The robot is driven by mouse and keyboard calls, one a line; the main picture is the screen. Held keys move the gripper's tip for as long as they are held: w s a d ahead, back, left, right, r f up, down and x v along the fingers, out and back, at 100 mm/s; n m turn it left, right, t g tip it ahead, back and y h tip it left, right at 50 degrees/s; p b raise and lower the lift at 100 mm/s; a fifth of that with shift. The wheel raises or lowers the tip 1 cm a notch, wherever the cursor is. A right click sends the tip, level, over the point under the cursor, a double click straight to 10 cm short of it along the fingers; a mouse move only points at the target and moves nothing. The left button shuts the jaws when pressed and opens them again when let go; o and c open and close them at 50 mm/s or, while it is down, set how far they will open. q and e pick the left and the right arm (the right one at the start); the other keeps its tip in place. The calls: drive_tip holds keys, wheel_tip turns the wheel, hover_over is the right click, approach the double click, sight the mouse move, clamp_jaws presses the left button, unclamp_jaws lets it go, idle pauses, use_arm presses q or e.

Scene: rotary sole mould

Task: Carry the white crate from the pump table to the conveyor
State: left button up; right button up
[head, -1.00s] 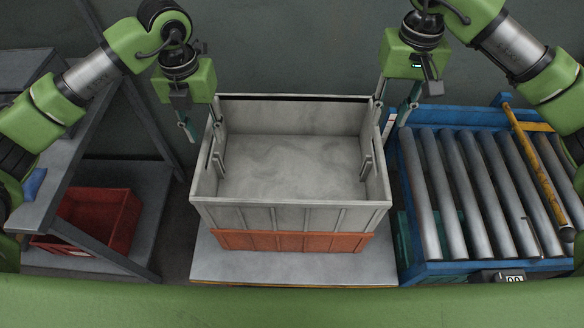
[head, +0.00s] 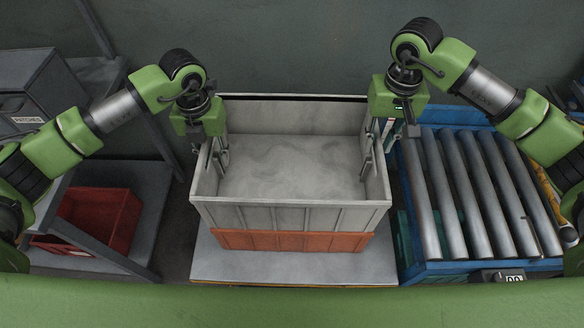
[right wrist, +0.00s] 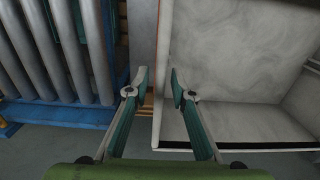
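The white crate (head: 290,216) is stacked on an orange-red crate (head: 290,241) on the grey pump table (head: 290,268). The white crate is open-topped, with a pale, mottled inside. My left gripper (head: 216,150) is down at its left wall; its fingers look apart, though the outer one is mostly hidden. My right gripper (head: 379,148) is at its right wall. In the right wrist view, that gripper (right wrist: 159,86) is open, one finger on each side of the crate's wall (right wrist: 164,60), with small gaps. The conveyor (head: 480,190) has grey rollers in a blue frame to the right.
A red bin (head: 105,215) sits on a grey shelf rack at the left. A grey drawer cabinet (head: 38,95) stands behind it. A narrow gap separates the pump table from the conveyor. The visible rollers are clear; my right arm covers part of them.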

sight(209, 142)
use_arm(q)
clamp_jaws()
use_arm(e)
clamp_jaws()
use_arm(q)
drive_tip(key=shift+w+r, duration=0.1)
drive_tip(key=shift+r, duration=0.1)
use_arm(e)
drive_tip(key=shift+w+r, duration=0.1)
drive_tip(key=shift+r, duration=0.15)
